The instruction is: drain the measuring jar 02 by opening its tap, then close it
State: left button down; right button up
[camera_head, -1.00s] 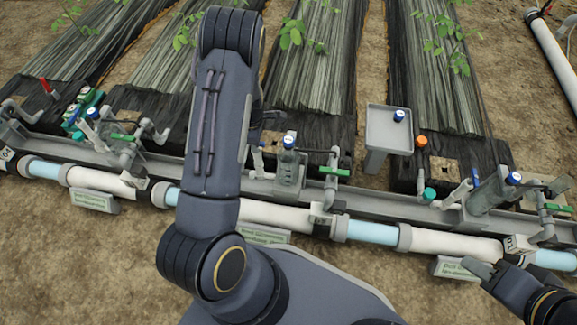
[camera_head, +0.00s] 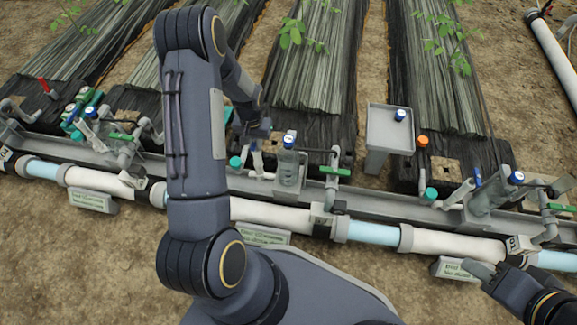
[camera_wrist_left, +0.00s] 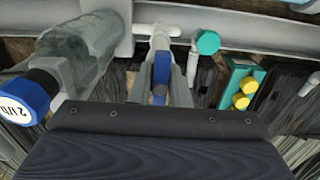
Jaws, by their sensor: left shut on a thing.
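The measuring jar (camera_head: 288,172), clear grey with a blue cap, stands in the middle of the grey rail. It shows large at the left of the left wrist view (camera_wrist_left: 88,48), cap towards the camera; its liquid level cannot be made out. Beside it, to its left in the head view, is its white tap (camera_head: 258,163) with a blue handle (camera_wrist_left: 161,72). My left gripper (camera_wrist_left: 160,80) is shut on that blue handle, a finger on each side. My right gripper (camera_head: 490,268) is low at the right, away from the jar; its jaw opening is unclear.
A teal cap (camera_wrist_left: 208,42) sits close to the tap. A green-handled valve (camera_head: 335,171) stands right of the jar. Another blue-capped jar (camera_head: 490,195) is further right. A grey tray on a post (camera_head: 389,128) stands behind. Pipes (camera_head: 270,214) run along the front.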

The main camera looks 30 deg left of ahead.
pick_arm(q)
jog(key=c, duration=1.3)
grip_release()
notch_tip(320, 180, up, 10)
jog(key=p, duration=0.7)
jog(key=shift+r+p, duration=0.1)
jog(key=shift+p, duration=0.25)
